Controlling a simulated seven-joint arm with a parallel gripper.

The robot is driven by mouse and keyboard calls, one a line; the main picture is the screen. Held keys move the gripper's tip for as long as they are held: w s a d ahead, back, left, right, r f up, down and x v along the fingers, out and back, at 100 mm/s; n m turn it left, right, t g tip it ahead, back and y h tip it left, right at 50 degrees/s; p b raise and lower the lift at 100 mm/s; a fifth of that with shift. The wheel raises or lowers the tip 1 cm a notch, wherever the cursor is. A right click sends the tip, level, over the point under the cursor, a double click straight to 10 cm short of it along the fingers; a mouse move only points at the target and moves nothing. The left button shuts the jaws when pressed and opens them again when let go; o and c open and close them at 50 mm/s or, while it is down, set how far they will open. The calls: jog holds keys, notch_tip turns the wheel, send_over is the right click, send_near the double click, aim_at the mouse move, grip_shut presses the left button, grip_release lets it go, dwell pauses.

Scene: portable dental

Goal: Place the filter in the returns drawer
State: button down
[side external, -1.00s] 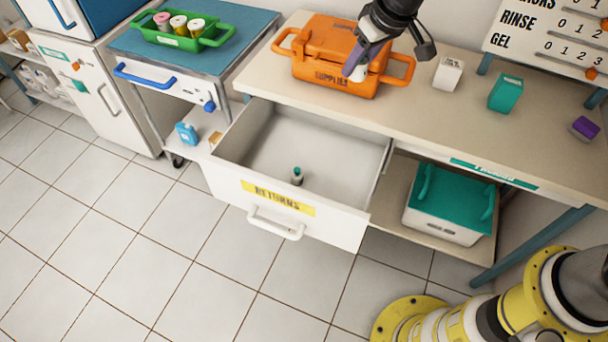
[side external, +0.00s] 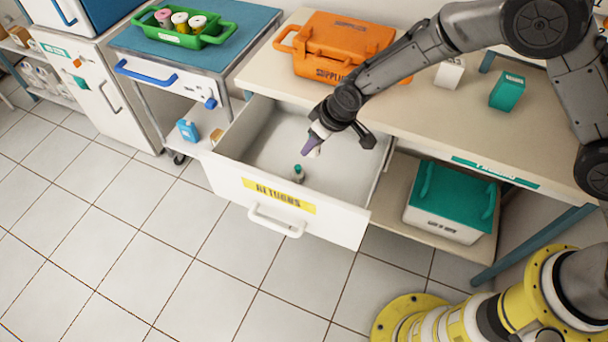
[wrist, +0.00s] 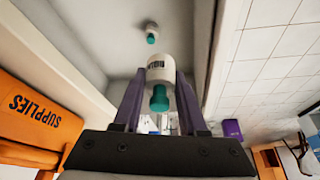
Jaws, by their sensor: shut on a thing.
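The returns drawer (side external: 279,210) is pulled open, with a yellow "RETURNS" label on its white front. My gripper (side external: 312,147) is over the drawer's inside, pointing down. In the wrist view my gripper (wrist: 160,95) has its purple fingers shut on a white cylinder with a teal end and dark lettering, the filter (wrist: 160,68). In the side view the fingers mostly hide it. A similar small white-and-teal piece (side external: 298,173) stands on the drawer floor towards the front; it also shows in the wrist view (wrist: 151,32).
The orange supplies case (side external: 340,45) sits on the counter behind the drawer. A white box (side external: 449,72) and a teal box (side external: 506,91) stand to its right. A teal-lidded bin (side external: 448,205) is on the shelf below. Much of the drawer floor is bare.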

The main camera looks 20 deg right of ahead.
notch_tip(320, 180, down, 14)
jog(key=shift+w+f, duration=0.1)
jog(key=shift+f, duration=3.2)
jog(key=shift+f, duration=0.15)
jog(key=shift+c, duration=2.3)
grip_release()
jog(key=shift+r, duration=0.5)
jog(key=v, duration=1.1)
jog(key=shift+s, duration=0.3)
